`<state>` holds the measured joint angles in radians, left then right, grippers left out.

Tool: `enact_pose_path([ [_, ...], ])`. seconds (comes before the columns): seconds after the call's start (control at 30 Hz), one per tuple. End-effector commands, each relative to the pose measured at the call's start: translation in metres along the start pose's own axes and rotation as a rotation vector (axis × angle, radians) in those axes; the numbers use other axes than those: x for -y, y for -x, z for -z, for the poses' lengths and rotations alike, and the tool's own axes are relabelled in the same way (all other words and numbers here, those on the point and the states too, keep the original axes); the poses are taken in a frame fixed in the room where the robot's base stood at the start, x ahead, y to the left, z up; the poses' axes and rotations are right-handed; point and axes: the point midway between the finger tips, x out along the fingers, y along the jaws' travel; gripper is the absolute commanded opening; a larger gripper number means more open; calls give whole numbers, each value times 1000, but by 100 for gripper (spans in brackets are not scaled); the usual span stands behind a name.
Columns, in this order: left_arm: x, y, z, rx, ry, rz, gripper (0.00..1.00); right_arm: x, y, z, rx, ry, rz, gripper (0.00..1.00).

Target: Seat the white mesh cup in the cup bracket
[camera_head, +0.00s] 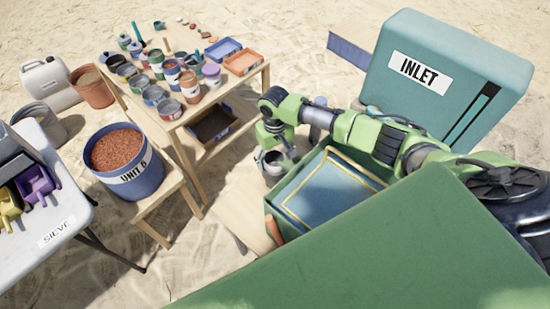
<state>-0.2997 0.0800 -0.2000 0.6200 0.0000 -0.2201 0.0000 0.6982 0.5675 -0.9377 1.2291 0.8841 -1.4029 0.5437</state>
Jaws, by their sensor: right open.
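A small whitish-grey cup (274,166) with a dark inside sits upright at the left edge of the green box with the blue panel. It looks like the white mesh cup, though its mesh is too small to make out. My right gripper (279,146) points down just above and at the cup's rim. It is open. I cannot tell whether its fingers touch the cup. The cup bracket is not clearly visible; any holder around the cup is too small or hidden. My left gripper is out of view.
A wooden table (257,86) crowded with several pots and trays stands at the back. A blue bucket (136,187) of reddish grains sits on a stool to the left. A teal INLET box (440,65) stands at the back right.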

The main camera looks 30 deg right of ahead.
Motion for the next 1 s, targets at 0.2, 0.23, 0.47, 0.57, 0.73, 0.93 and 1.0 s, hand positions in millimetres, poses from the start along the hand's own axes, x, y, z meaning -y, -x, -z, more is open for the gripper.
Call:
enact_pose_path([
  [0.2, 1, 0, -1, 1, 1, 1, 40, 1, 12, 1, -1, 1, 2, 65],
  [0.23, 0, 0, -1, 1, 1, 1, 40, 1, 17, 1, -2, 1, 2, 65],
  [0.47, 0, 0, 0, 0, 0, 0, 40, 0, 65, 1, -5, 2, 0, 65],
  [0.57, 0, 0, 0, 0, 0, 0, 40, 0, 85, 1, -3, 0, 1, 65],
  [0.73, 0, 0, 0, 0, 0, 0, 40, 0, 110, 1, -2, 1, 1, 65],
  [0.93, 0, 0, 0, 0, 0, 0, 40, 0, 120, 0, 1, 0, -1, 65],
  [1.0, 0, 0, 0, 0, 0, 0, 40, 0, 120, 0, 1, 0, -1, 65],
])
